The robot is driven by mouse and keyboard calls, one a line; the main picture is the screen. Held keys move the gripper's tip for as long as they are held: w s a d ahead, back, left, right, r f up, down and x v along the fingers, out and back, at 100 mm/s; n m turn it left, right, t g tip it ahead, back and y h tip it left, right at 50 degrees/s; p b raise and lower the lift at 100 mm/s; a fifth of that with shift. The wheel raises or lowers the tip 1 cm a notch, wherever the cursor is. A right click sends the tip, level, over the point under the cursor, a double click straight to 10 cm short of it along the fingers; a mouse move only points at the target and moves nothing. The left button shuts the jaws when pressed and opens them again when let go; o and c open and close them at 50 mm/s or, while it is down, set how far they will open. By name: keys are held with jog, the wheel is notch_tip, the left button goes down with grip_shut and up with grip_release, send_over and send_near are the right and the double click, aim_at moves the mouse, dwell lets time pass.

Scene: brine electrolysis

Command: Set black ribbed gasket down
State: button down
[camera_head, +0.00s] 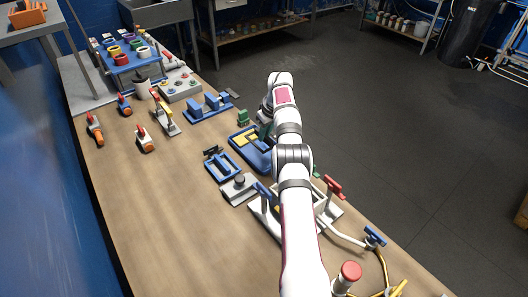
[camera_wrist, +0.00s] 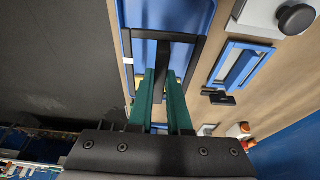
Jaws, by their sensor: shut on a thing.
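The black ribbed gasket (camera_wrist: 160,35) appears in the wrist view as a thin dark rectangular frame. My gripper (camera_wrist: 161,78) has green fingers shut on a dark middle part of it. The gasket lies in front of a blue tray (camera_wrist: 190,10) in that view; I cannot tell whether they touch. In the head view my gripper is largely hidden by my arm, over or beside the blue tray (camera_head: 243,142), which has yellow parts inside. The gasket cannot be made out clearly there.
A blue rectangular frame (camera_head: 211,166) with a black clip and a grey block with a black knob (camera_head: 232,190) stand beside the tray. A fixture with a red handle (camera_head: 332,186) is near my arm. Blue blocks (camera_head: 208,108) stand farther back. The table's left front is clear.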

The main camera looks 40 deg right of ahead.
aim_at(264, 156)
notch_tip(264, 156, down, 7)
jog(key=shift+r, duration=0.1)
jog(key=c, duration=0.9)
grip_release()
jog(key=shift+o, duration=0.2)
